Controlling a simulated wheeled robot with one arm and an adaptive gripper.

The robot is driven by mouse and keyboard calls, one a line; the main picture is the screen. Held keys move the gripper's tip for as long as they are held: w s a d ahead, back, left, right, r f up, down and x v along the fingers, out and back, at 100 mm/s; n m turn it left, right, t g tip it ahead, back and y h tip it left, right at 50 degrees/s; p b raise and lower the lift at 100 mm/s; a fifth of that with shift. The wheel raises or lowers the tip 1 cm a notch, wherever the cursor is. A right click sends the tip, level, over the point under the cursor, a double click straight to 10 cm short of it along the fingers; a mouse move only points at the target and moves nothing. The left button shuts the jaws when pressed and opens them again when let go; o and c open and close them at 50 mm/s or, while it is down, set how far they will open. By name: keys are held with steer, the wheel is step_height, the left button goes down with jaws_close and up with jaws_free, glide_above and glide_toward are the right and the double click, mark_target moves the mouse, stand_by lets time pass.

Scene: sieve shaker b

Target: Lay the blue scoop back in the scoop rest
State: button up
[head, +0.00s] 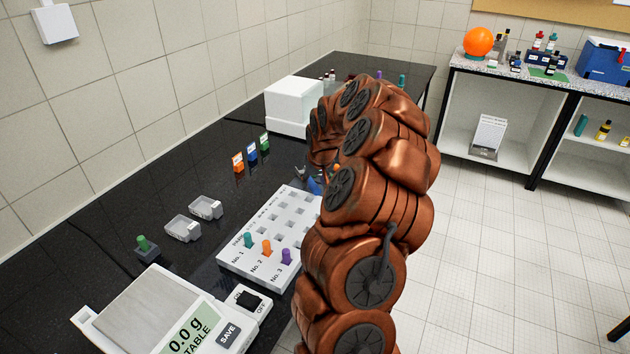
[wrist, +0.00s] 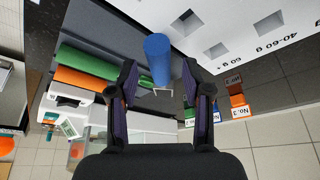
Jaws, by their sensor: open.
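The blue scoop (wrist: 158,56) shows its round blue handle between the two fingers of my gripper (wrist: 158,78) in the wrist view. The fingers stand apart on either side of it; I cannot tell whether either touches it. A dark grey holder (wrist: 100,22), apparently the scoop rest, lies behind, with a green handle (wrist: 92,61) and an orange handle (wrist: 84,82) side by side at left. I cannot tell whether the blue scoop rests in it. In the head view my arm hides most of this area; a bit of blue (head: 314,187) shows by the arm's left edge.
A white board (head: 238,262) with square holes and several coloured pegs lies on the black bench, close beside the gripper. Orange, blue and green labelled blocks (head: 252,153) stand behind it. A white box (head: 291,107), two clear trays (head: 206,208) and a balance (head: 150,312) are also there.

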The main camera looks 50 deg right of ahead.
steer(key=b+v, duration=0.4)
steer(key=v, duration=0.8)
steer(key=s+a+n+g+y, duration=0.1)
steer(key=s+a+n, duration=0.1)
steer(key=a, duration=1)
steer(key=s+a+n+g+y, duration=0.1)
steer(key=s+a+n, duration=0.1)
steer(key=a, duration=1)
steer(key=s+a+f+g, duration=0.1)
steer(key=s+a, duration=0.4)
steer(key=s, duration=0.3)
steer(key=s+a+f+n+g, duration=0.1)
steer(key=s+a+f, duration=0.1)
steer(key=s+a, duration=0.3)
steer(key=s+a+f+g, duration=0.1)
steer(key=s+a, duration=0.4)
steer(key=s, duration=0.6)
steer(key=shift+f+n+g, duration=0.3)
steer(key=shift+f+g, duration=0.1)
steer(key=shift+f, duration=0.25)
